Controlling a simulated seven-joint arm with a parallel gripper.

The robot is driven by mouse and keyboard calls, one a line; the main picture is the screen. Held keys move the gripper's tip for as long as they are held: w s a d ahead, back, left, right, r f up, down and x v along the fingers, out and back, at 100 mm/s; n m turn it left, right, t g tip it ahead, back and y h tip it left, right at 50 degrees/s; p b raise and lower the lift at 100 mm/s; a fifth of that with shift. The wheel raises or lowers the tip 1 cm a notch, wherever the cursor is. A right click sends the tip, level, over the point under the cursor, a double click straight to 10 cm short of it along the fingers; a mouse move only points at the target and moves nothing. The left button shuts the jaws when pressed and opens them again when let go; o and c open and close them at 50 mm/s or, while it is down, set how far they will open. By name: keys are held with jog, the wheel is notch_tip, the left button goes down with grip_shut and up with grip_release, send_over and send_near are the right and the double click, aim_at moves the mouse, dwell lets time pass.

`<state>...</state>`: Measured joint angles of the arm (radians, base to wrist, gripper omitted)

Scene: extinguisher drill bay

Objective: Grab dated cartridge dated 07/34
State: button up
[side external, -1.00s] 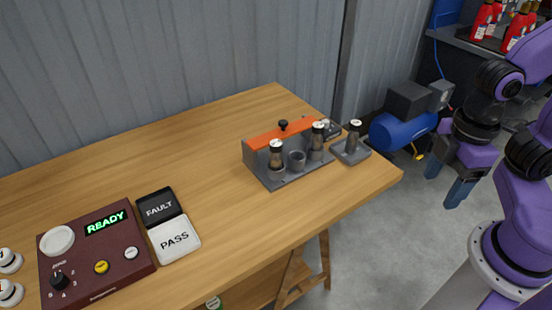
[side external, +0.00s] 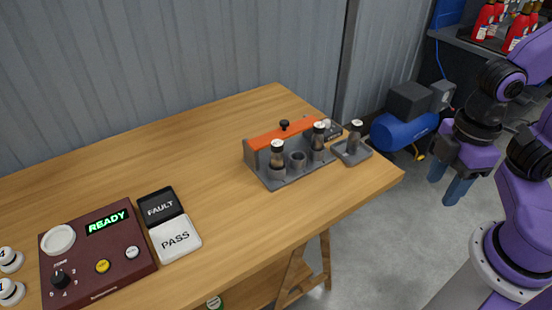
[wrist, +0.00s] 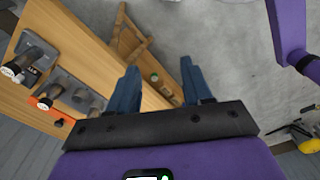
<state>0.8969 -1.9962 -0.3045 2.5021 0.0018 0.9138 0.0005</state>
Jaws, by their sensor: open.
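A grey rack (side external: 274,184) with an orange top bar holds a front cartridge (side external: 277,155) and a rear cartridge (side external: 319,138), both dark with white caps. An empty socket (side external: 297,160) lies between them.
A maroon panel (side external: 90,262) reading READY, a black FAULT plate (side external: 160,207) and a white PASS plate (side external: 176,239) lie on the table's left. A blue compressor (side external: 403,130) stands on the floor behind. The table's middle is clear.

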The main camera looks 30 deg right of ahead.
jog(key=w+a+r+m, duration=0.2)
jog(key=w+a+m, duration=0.55)
jog(key=w, duration=0.35)
jog(key=m, duration=2.3)
send_over(277, 151)
jog(key=w, duration=0.1)
notch_tip(277, 151, down, 2)
jog(key=f, duration=1.1)
jog(key=shift+w+d+f, duration=0.2)
jog(key=shift+d+f, duration=0.05)
jog(key=shift+d, duration=0.05)
jog(key=shift+d+f, duration=0.2)
jog(key=shift+f, duration=2.5)
